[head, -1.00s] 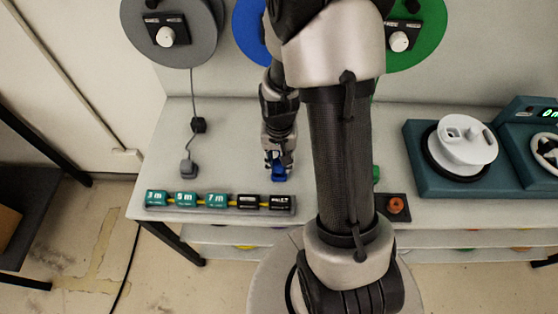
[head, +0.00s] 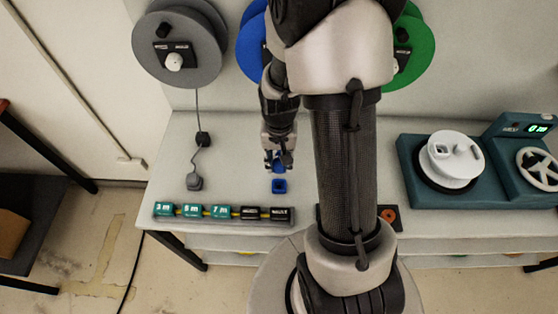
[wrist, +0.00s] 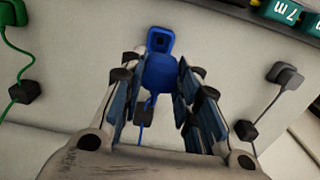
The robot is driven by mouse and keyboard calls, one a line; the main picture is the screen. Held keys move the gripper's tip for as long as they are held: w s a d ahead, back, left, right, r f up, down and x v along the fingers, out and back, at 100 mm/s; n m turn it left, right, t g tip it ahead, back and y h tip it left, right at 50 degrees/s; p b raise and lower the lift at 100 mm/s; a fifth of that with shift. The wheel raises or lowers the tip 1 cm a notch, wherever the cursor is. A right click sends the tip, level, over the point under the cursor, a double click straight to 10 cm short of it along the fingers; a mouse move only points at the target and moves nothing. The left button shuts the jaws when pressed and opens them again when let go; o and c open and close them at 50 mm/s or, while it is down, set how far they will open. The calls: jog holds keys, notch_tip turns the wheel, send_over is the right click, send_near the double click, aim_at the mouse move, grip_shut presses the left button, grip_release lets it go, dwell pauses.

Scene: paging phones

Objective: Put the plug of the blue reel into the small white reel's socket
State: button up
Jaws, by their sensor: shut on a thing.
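My gripper (head: 277,166) is shut on the blue plug (wrist: 160,73), which sits between the fingers in the wrist view. A square blue holder with a dark opening (head: 279,186) lies on the table just in front of the gripper; it also shows beyond the plug in the wrist view (wrist: 160,40). The blue reel (head: 251,45) hangs on the back panel, partly hidden by my arm. The small white reel (head: 466,170) sits on a teal machine at the right, with a square socket on its top at the left. The gripper is far left of it.
A grey reel (head: 205,50) and a green reel (head: 421,45) hang on the panel. A grey plug (head: 194,182) stands left of the gripper. The teal machine (head: 420,192) fills the right side.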

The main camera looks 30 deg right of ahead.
notch_tip(320, 180, up, 13)
jog(key=p, duration=0.9)
jog(key=shift+p, duration=0.4)
jog(key=shift+d+f, duration=0.1)
jog(key=s+d, duration=0.5)
jog(key=d, duration=0.4)
jog(key=s+d, duration=0.5)
jog(key=d, duration=0.5)
jog(key=shift+d, duration=0.2)
jog(key=s+d, duration=0.5)
jog(key=d, duration=0.4)
jog(key=s+d+p, duration=0.1)
jog(key=s+d, duration=0.4)
jog(key=d, duration=0.5)
jog(key=shift+d, duration=0.3)
